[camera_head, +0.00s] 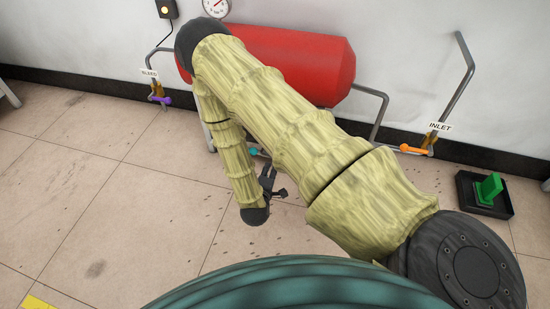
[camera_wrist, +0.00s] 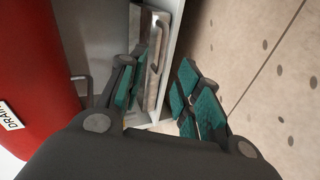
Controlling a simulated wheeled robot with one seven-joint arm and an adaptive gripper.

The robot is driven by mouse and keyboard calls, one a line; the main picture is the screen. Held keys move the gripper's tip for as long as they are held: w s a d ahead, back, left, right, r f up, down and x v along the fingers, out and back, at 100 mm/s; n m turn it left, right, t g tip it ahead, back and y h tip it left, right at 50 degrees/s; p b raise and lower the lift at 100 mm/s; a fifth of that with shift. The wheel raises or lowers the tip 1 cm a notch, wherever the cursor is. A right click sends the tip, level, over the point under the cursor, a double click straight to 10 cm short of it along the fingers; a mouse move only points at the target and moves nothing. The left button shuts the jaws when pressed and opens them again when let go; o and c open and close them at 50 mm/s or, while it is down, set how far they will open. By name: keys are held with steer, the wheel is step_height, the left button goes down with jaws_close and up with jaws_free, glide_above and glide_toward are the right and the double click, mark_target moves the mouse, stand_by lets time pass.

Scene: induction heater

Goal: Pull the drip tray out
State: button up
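A silver metal piece that looks like the drip tray (camera_wrist: 158,55) sits within a pale grey frame in the wrist view, beside the red tank. My gripper (camera_wrist: 163,72) is open, with teal pads on both fingers. Its left finger overlaps the tray's edge in the picture, and I cannot tell whether they touch. Its right finger stands apart over the floor. Nothing is visibly held. In the head view my gripper (camera_head: 268,176) is low, below the tank; the tray cannot be made out there, behind my arm.
The red tank (camera_head: 300,62) is by the wall, with a DRAIN label (camera_wrist: 10,115). A purple-handled bleed valve (camera_head: 160,100) is at left, an orange-handled inlet valve (camera_head: 414,150) at right. A green pedal (camera_head: 488,188) is on the floor. The tiled floor at left is clear.

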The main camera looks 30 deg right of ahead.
steer(key=shift+w+d+f+n+t+h+b, duration=0.15)
steer(key=shift+w+d+f+h+b, duration=0.3)
steer(key=shift+w+d+f+b, duration=1)
steer(key=shift+w+d+f+n+t+h+b, duration=0.1)
steer(key=shift+w+d+f+n+h+b, duration=0.45)
steer(key=shift+w+d+b, duration=1.5)
steer(key=shift+w+d+f+m+t+h+b, duration=0.1)
steer(key=shift+w+d+f+h+b, duration=0.2)
steer(key=shift+w+d+f+b, duration=1.45)
steer(key=shift+s+a+r+b, duration=0.4)
steer(key=shift+s+a+r, duration=0.05)
steer(key=shift+s+a, duration=0.1)
